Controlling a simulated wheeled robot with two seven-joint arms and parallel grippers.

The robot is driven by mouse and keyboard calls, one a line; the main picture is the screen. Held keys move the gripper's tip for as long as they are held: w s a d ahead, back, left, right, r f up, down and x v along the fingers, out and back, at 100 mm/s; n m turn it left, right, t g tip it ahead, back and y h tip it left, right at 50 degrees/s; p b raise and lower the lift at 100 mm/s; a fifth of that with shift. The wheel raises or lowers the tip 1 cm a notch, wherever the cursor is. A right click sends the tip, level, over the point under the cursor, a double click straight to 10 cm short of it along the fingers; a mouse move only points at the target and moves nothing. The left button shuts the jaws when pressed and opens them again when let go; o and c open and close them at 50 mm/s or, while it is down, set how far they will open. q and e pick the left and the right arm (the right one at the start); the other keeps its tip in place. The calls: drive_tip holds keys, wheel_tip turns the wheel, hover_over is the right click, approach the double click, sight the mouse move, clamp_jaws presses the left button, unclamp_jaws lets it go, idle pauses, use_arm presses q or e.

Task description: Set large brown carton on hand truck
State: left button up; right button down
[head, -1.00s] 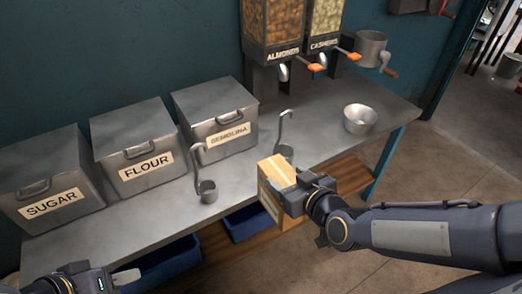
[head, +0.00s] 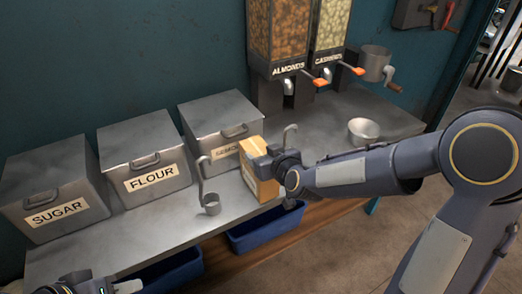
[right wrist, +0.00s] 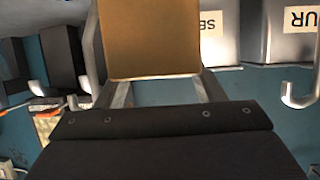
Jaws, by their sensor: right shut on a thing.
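A brown carton (head: 259,184) is in my right gripper (head: 262,165), upright at the front edge of the metal table, in front of the semolina bin. I cannot tell whether its base touches the table. In the right wrist view the carton (right wrist: 148,38) fills the space between the two fingers (right wrist: 150,90). My left gripper (head: 122,287) is at the bottom left of the head view, mostly cut off, with one pale finger showing. No hand truck is in view.
Sugar (head: 52,193), flour (head: 143,160) and semolina (head: 215,120) bins stand along the wall. A ladle (head: 210,205) is left of the carton, a bowl (head: 363,131) to the right. Blue crates (head: 265,230) sit on the shelf below. Dispensers (head: 280,40) stand behind.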

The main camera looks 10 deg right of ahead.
drive_tip(key=shift+w+a+r, duration=0.1)
drive_tip(key=shift+w+a, duration=0.15)
drive_tip(key=shift+w, duration=0.6)
drive_tip(key=shift+w+f, duration=0.1)
drive_tip(key=shift+f, duration=0.2)
drive_tip(key=shift+f, duration=0.2)
drive_tip(key=shift+c, duration=1.6)
unclamp_jaws()
